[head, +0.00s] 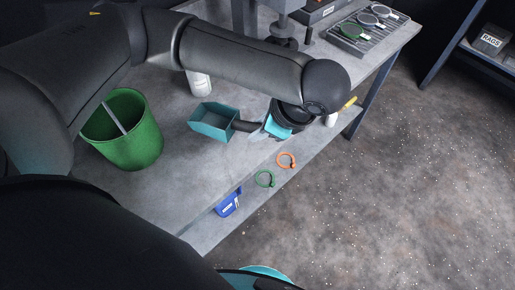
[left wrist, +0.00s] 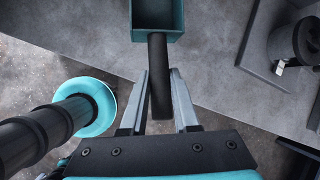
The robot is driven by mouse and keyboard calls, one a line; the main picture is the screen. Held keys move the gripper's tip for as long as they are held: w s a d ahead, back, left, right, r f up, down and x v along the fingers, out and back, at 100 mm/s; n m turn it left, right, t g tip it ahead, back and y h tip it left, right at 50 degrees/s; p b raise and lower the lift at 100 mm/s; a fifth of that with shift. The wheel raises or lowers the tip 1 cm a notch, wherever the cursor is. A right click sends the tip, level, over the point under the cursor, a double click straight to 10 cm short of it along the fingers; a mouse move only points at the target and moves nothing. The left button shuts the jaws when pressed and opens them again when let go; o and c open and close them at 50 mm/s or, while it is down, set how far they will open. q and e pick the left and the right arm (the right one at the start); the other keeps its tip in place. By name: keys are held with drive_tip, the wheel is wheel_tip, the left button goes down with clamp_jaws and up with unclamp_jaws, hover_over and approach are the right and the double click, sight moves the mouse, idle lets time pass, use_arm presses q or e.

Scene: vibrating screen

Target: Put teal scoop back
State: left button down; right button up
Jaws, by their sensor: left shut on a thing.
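The teal scoop (head: 213,124) has a box-shaped pan and a dark handle, and it shows over the grey bench, left of my left gripper (head: 258,131). My left gripper is shut on the scoop's dark handle. In the left wrist view the handle (left wrist: 158,75) lies between the two fingers of my left gripper (left wrist: 160,90), and the teal pan (left wrist: 157,15) is beyond the fingertips, cut by the top edge. The pan looks empty. I cannot tell how high it is above the bench. My right gripper is not in view.
A green bucket (head: 136,148) stands on the grey bench (head: 180,205) at left. A white bottle (head: 200,84) stands behind the scoop. An orange ring (head: 286,160), a green ring (head: 265,179) and a blue item (head: 228,204) are at the front edge. A tray with sieves (head: 368,28) is at the back right.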

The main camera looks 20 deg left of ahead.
use_arm(q)
wheel_tip(320, 180, down, 3)
drive_tip(key=shift+f, duration=0.2)
wheel_tip(320, 180, down, 4)
drive_tip(key=shift+f+b, duration=0.2)
drive_tip(key=shift+b, duration=0.65)
drive_tip(key=shift+r, duration=0.1)
drive_tip(key=c, duration=0.7)
unclamp_jaws()
drive_tip(key=shift+o, duration=0.2)
drive_tip(key=p+v, duration=0.4)
drive_tip(key=v, duration=0.8)
